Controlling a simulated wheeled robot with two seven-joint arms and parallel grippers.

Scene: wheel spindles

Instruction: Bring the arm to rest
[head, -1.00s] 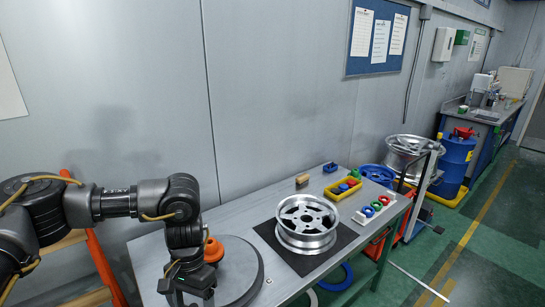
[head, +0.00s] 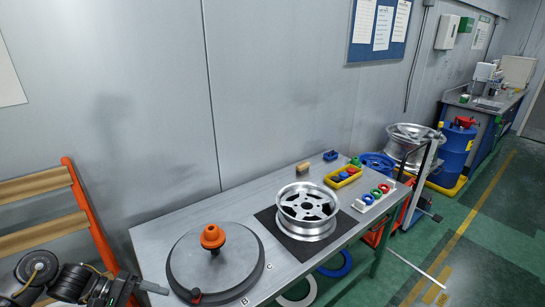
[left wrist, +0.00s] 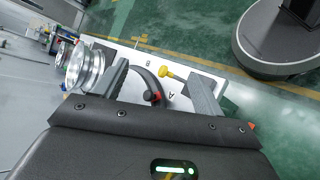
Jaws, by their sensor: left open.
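My left arm is low at the bottom left of the head view. Its gripper (head: 138,290) is partly cut off by the lower edge, just left of the workbench (head: 155,240). In the left wrist view the two fingers of my left gripper (left wrist: 160,88) are apart with nothing held between them. My right gripper is not in view.
A dark round plate (head: 190,262) with an orange knob (head: 213,238) is on the bench. A silver wheel (head: 307,205) lies on a black mat (head: 268,218). A yellow tray (head: 330,181) is behind it. An orange-framed rack (head: 88,220) stands at left.

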